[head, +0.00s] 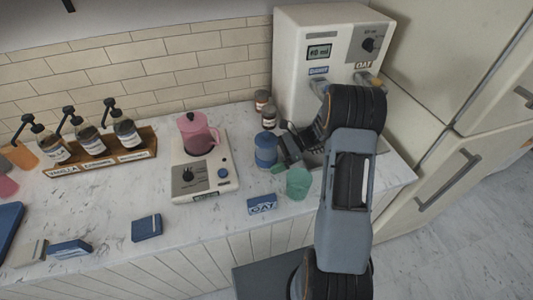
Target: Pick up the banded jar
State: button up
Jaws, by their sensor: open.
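A blue jar (265,152) with what looks like a band around it stands upright on the marble counter, right of the pink pitcher. I take it as the banded jar. My gripper (285,146) reaches in from the right, low over the counter, with its jaws open just right of the blue jar. Part of the gripper is hidden behind my arm. I cannot tell whether a finger touches the jar.
Two small brown jars (268,117) stand behind the blue jar. A pink pitcher (198,134) sits on a scale (185,190) to the left. A white dispenser (300,60) stands behind.

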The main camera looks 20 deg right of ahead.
jog(key=shift+a+f, duration=0.1)
jog(key=shift+a, duration=0.15)
jog(key=c, duration=1.3)
